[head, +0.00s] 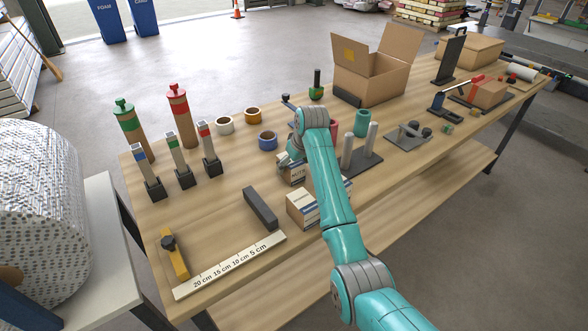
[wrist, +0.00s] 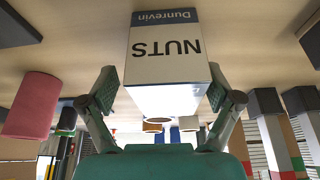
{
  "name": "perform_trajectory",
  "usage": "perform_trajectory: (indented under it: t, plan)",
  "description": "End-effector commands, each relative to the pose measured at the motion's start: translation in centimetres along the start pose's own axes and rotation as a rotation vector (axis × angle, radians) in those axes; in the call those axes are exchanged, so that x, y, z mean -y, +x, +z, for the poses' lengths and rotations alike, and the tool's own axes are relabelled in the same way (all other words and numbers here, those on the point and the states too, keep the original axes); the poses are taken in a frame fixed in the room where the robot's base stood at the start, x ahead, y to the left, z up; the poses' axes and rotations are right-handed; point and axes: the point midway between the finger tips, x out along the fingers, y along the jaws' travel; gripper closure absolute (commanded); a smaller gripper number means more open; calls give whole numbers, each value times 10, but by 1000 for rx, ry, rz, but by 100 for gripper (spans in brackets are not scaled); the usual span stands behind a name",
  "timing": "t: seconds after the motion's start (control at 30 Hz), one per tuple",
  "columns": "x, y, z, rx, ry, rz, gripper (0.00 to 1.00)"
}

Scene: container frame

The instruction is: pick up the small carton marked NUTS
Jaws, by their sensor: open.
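The small carton marked NUTS (wrist: 166,50) has a white face and a dark blue band reading Dunrevin. It appears upside down in the wrist view. In the head view the carton (head: 294,178) stands on the wooden table, mostly hidden behind my arm and gripper. My gripper (wrist: 163,90) is open, with one finger on each side of the carton in the wrist view. The right finger overlaps the carton's side edge there; I cannot tell whether it touches. In the head view my gripper (head: 289,157) is low, just above and beside the carton.
Another carton (head: 303,208) stands just in front of it. A dark grey bar (head: 260,208) lies to the left. A blue tape roll (head: 267,140) lies behind, and a grey base with two posts (head: 360,158) stands right.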

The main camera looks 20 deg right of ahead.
Motion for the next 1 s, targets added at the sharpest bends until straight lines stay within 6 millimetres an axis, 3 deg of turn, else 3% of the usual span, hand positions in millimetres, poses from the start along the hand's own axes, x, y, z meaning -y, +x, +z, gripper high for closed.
perform_trajectory:
  t: [0.13, 0.37, 0.47, 0.7, 1.0]
  plan:
    - [0, 12, -1, -1, -1, 0, 10]
    - [0, 13, -1, -2, -1, 0, 10]
    - [0, 13, -1, -2, -1, 0, 30]
    - [0, 13, 0, -1, -1, 0, 90]
    - [0, 8, -3, -2, -1, 1, 90]
